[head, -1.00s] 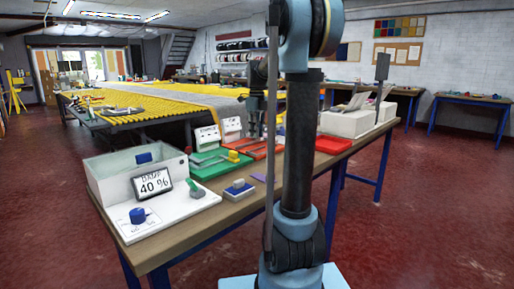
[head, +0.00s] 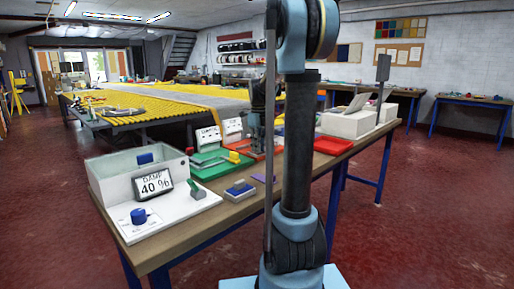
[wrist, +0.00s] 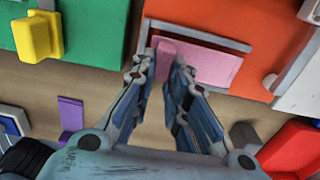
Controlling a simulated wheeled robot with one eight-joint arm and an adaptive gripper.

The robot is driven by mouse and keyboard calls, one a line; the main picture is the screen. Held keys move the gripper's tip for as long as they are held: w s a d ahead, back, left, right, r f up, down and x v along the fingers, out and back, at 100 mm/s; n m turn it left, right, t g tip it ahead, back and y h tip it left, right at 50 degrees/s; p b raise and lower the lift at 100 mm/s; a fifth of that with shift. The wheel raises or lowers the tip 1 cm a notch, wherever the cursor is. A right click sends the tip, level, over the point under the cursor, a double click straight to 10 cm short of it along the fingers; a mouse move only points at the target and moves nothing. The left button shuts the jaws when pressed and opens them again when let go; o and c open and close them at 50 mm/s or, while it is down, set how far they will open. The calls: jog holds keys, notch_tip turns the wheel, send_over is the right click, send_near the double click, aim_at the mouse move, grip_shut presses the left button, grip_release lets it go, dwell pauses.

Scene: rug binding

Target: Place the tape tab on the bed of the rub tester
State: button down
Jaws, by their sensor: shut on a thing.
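In the wrist view my gripper (wrist: 168,55) is over a red plate (wrist: 272,30), its fingertips close about a small pink tab (wrist: 166,48). A flat pink strip (wrist: 215,66) lies beside the tab, within a grey metal frame on the red plate. I cannot tell whether tab and strip are one piece. In the head view my gripper (head: 256,143) is low over the red plate (head: 276,148), partly hidden by my arm. Which fixture is the rub tester is not clear. A white station (head: 172,211) with a display reading "DAMP 40 %" stands at the front left.
A green plate (head: 208,168) with a yellow block (head: 234,157) lies left of the red one. A blue-and-white block (head: 239,189) and a purple piece (head: 262,178) lie on the bench. White boxes (head: 347,124) stand at right.

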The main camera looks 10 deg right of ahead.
jog(key=shift+f, duration=0.45)
jog(key=c, duration=1.6)
grip_release()
notch_tip(320, 180, up, 13)
jog(key=shift+r, duration=0.15)
jog(key=shift+s, duration=0.1)
